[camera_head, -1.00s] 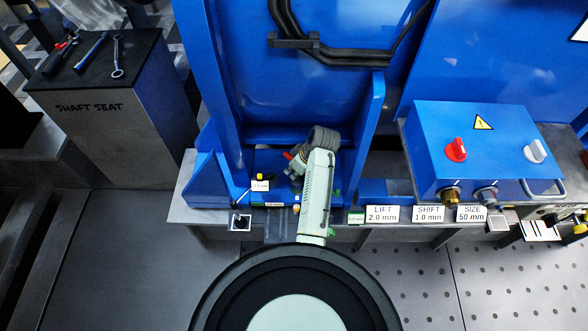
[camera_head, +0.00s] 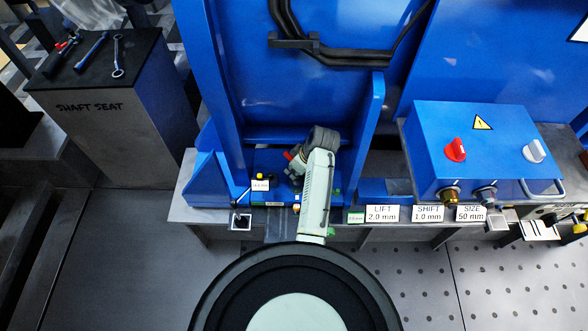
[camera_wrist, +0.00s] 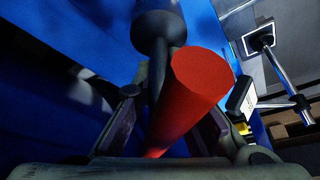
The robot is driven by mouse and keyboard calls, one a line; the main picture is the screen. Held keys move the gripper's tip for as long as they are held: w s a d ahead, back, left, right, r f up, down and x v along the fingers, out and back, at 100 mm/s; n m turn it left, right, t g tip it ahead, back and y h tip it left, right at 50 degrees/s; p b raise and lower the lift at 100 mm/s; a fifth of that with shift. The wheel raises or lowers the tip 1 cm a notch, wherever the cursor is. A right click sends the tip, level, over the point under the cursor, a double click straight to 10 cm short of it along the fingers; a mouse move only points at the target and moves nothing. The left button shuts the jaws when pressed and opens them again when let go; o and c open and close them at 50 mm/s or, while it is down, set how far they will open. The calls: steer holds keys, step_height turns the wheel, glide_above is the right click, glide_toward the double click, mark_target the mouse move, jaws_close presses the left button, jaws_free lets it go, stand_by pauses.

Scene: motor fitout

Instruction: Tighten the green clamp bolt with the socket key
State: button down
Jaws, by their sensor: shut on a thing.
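My gripper (camera_wrist: 178,128) is shut on a red cylinder (camera_wrist: 200,82), which looks like the handle of the socket key. In the wrist view its round end faces the camera, and a dark rod and rounded dark part show beside and behind it. In the head view a small red tip (camera_head: 288,156) shows beside my wrist, low in front of the blue frame. The working end of the key is hidden. A small green spot (camera_head: 337,194) shows just right of my arm; I cannot tell whether it is the clamp bolt.
A blue control box (camera_head: 480,155) with red and white knobs stands at the right. Labels for lift, shift and size (camera_head: 428,213) line the ledge. A thin post with a square head (camera_head: 241,220) stands left of my arm. A dark stand (camera_head: 100,80) holds tools at the left.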

steer(key=shift+f+b, duration=0.75)
steer(key=shift+f, duration=0.5)
steer(key=shift+r, duration=0.1)
stand_by(0.4)
steer(key=shift+m+p, duration=0.7)
steer(key=shift+p, duration=0.1)
steer(key=shift+w+d+m+t+h+p, duration=0.15)
steer(key=shift+m+t+h+p, duration=0.2)
steer(key=shift+m, duration=0.35)
